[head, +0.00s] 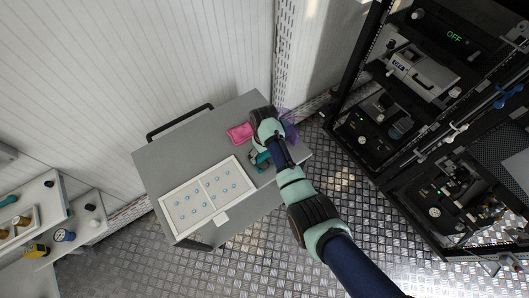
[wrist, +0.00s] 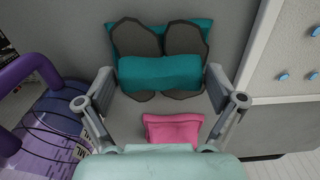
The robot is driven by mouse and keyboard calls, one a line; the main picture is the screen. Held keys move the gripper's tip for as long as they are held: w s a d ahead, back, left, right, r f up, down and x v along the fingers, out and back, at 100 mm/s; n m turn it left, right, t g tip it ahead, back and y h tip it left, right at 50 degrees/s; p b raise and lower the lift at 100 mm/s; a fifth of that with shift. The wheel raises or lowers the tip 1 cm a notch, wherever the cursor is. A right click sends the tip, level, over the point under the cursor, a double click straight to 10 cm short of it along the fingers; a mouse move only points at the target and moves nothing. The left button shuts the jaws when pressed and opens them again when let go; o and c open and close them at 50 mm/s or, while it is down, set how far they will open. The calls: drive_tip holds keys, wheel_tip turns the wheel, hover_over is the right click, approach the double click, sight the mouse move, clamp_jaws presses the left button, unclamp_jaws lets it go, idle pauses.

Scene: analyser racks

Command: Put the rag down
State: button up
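A teal rag (wrist: 160,73) is bunched across the two dark fingertips of my gripper (wrist: 160,50) in the wrist view. Part of it shows in front of the fingertips and part beyond them. The fingertips are close together with the rag caught between them. In the head view the teal rag (head: 261,159) shows beside my gripper, over the right part of the grey cart top (head: 180,150). My arm hides part of it. I cannot tell whether the rag touches the cart top.
A pink folded cloth (head: 239,133) lies on the cart, also in the wrist view (wrist: 172,130). A purple basket (wrist: 42,65) with labelled contents is close by. A white tray (head: 165,206) with small blue pieces fills the cart's front. The cart's back left is clear.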

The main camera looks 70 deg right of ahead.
drive_tip(key=shift+f+b, duration=0.1)
drive_tip(key=shift+b, duration=0.45)
wheel_tip(320, 180, up, 8)
drive_tip(key=shift+w+d+r+p, duration=0.1)
drive_tip(key=shift+d+p, duration=0.05)
drive_tip(key=shift+p, duration=1.05)
drive_tip(key=w+a+r+n+t+h, duration=0.1)
drive_tip(key=w+a+r+n+t, duration=0.2)
drive_tip(key=w+a, duration=0.5)
drive_tip(key=w+a+r+n+t+h, duration=0.15)
drive_tip(key=w+a+r, duration=0.35)
drive_tip(key=a, duration=0.5)
drive_tip(key=s+a+r+n+t+y, duration=0.15)
drive_tip(key=a+r+t, duration=0.25)
drive_tip(key=a+r, duration=0.55)
drive_tip(key=s+a+r+n+t+y, duration=0.1)
drive_tip(key=s+a+r+t, duration=0.25)
drive_tip(key=a+r, duration=0.65)
wheel_tip(320, 180, up, 19)
drive_tip(key=a+p, duration=0.2)
drive_tip(key=p, duration=2)
drive_tip(key=shift+w+a+r+t+p, duration=0.15)
drive_tip(key=shift+w+a+t+p, duration=0.15)
drive_tip(key=shift+a+t+p, duration=0.1)
